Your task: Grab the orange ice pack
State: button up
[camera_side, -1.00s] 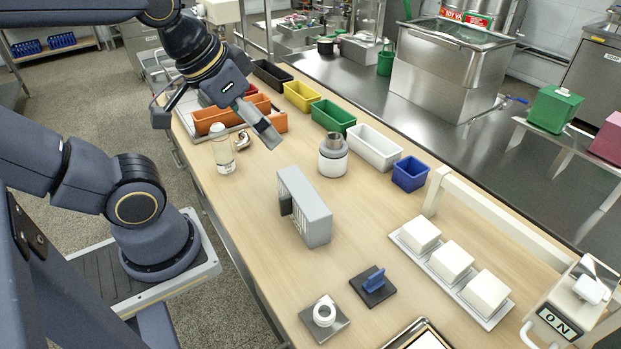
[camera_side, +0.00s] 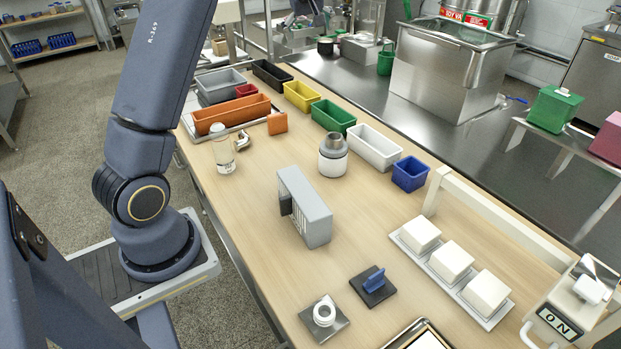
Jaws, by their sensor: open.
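A small orange block (camera_side: 277,123), which looks like the orange ice pack, stands on the wooden table just right of a long orange bin (camera_side: 225,116). Nothing covers it. My gripper is out of view; only my arm's lower links show at the left, reaching up past the top edge of the picture.
A glass jar (camera_side: 223,157), a metal-topped container (camera_side: 333,156) and a grey upright device (camera_side: 305,207) stand nearer.

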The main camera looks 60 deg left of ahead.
jog(key=a+f+g, duration=0.2)
jog(key=a+f, duration=0.5)
jog(key=f, duration=0.3)
jog(key=n+g, duration=0.1)
send_near(277, 114)
jog(key=x, duration=0.5)
jog(key=shift+w, duration=0.2)
jog(key=shift+x, duration=2.75)
jog(key=shift+s, duration=0.2)
jog(key=shift+c, duration=0.2)
jog(key=c, duration=1.2)
